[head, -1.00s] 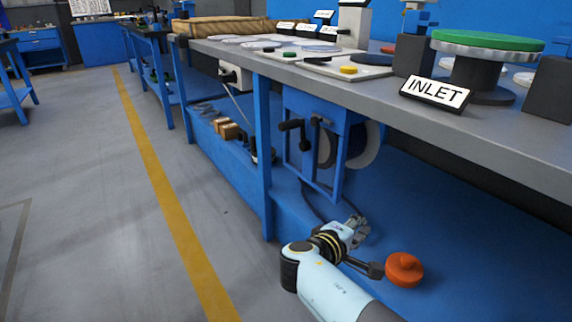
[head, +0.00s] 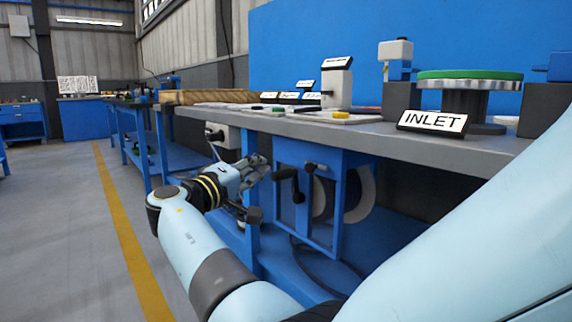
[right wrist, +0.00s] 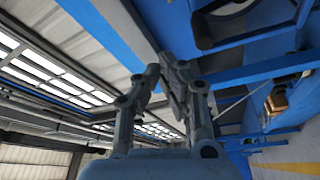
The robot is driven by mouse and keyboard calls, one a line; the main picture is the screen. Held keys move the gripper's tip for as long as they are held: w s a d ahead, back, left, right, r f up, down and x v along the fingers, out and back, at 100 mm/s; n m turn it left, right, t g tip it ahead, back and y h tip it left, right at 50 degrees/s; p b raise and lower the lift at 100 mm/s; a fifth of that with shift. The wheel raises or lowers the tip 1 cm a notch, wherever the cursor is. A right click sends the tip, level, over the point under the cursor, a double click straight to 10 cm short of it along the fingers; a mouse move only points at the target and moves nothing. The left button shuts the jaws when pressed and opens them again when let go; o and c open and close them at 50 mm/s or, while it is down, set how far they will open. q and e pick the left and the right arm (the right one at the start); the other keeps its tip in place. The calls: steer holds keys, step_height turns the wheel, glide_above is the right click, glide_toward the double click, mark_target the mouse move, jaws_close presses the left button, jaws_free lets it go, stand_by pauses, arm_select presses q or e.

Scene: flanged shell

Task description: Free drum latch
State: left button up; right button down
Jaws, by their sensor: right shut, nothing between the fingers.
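A drum (head: 360,195) with a pale round flange hangs in a blue frame (head: 338,215) under the bench. Two black handles are on the frame's front: a bent crank (head: 297,188) and a smaller lever (head: 312,168). I cannot tell for sure which one is the latch. My right gripper (head: 262,168) is shut and empty, just left of the crank and in front of the blue bench leg. I see no clear contact. The right wrist view shows its closed fingers (right wrist: 166,70), with a dark rounded part (right wrist: 201,32) above and to the right. My left gripper is out of view.
The grey bench top (head: 380,132) overhangs the drum frame and carries an INLET sign (head: 432,121) and a green-topped round part (head: 470,75). A blue bench leg (head: 250,220) stands close behind my gripper. The floor to the left is clear.

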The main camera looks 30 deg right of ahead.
steer(key=b, duration=0.2)
glide_above(284, 174)
steer(key=a, duration=0.1)
steer(key=shift+d+r, duration=0.35)
steer(key=shift+d, duration=0.15)
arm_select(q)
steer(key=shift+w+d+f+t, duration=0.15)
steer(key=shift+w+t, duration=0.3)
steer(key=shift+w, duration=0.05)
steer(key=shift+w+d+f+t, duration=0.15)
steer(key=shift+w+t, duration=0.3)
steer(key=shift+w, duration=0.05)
arm_select(e)
steer(key=shift+s+f, duration=0.3)
steer(key=shift+s, duration=0.65)
steer(key=shift+s+f, duration=0.25)
steer(key=shift+s, duration=0.65)
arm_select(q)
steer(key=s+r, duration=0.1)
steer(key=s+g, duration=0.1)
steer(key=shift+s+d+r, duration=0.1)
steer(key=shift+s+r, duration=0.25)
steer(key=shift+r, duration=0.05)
arm_select(e)
steer(key=s, duration=0.3)
steer(key=shift+s, duration=0.3)
steer(key=shift+d, duration=0.1)
